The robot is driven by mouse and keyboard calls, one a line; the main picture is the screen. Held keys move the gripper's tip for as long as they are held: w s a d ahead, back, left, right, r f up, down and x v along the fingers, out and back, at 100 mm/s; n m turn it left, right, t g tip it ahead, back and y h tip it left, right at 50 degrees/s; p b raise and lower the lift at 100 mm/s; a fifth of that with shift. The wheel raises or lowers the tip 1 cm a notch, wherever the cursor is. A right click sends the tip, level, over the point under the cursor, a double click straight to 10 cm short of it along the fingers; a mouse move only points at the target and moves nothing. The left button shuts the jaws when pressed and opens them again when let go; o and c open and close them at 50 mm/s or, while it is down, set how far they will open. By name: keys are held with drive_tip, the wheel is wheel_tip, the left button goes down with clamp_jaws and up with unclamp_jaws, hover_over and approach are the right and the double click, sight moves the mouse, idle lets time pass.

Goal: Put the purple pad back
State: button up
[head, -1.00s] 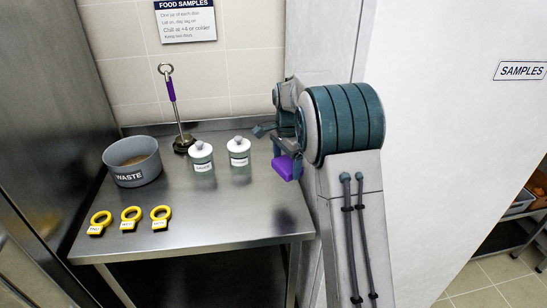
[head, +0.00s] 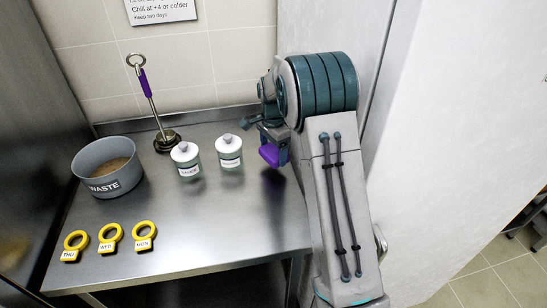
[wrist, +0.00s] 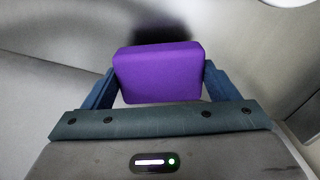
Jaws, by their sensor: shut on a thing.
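The purple pad (head: 270,155) is a small block held in my gripper (head: 273,148) above the right part of the steel table. In the wrist view the purple pad (wrist: 159,72) sits between the two blue fingers of my gripper (wrist: 160,90), which are shut on its sides. A dark shadow lies on the steel surface just beyond the pad. The exact gap between pad and table cannot be told.
On the steel table (head: 200,235) stand a grey WASTE tub (head: 88,157), a purple-handled upright tool (head: 147,88) and two lidded jars (head: 186,160), (head: 229,152). Several yellow day-labelled rings (head: 110,238) lie at front left. The table's front right is clear.

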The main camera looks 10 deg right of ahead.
sight(273, 158)
drive_tip(key=shift+f, duration=1.8)
drive_tip(key=shift+f, duration=0.1)
drive_tip(key=o, duration=0.9)
wheel_tip(273, 158, up, 12)
drive_tip(key=shift+r, duration=0.1)
drive_tip(key=s+r+n+t, duration=0.1)
drive_tip(key=s+r+n, duration=0.3)
drive_tip(key=s, duration=0.7)
drive_tip(key=s+r+n+t, duration=0.1)
drive_tip(key=s+r+n, duration=0.3)
drive_tip(key=s, duration=0.8)
drive_tip(key=s+f+n+t, duration=0.1)
drive_tip(key=s+f+n, duration=0.3)
drive_tip(key=s, duration=0.6)
drive_tip(key=shift+f+n, duration=0.3)
drive_tip(key=shift+n, duration=0.4)
drive_tip(key=shift+d, duration=0.1)
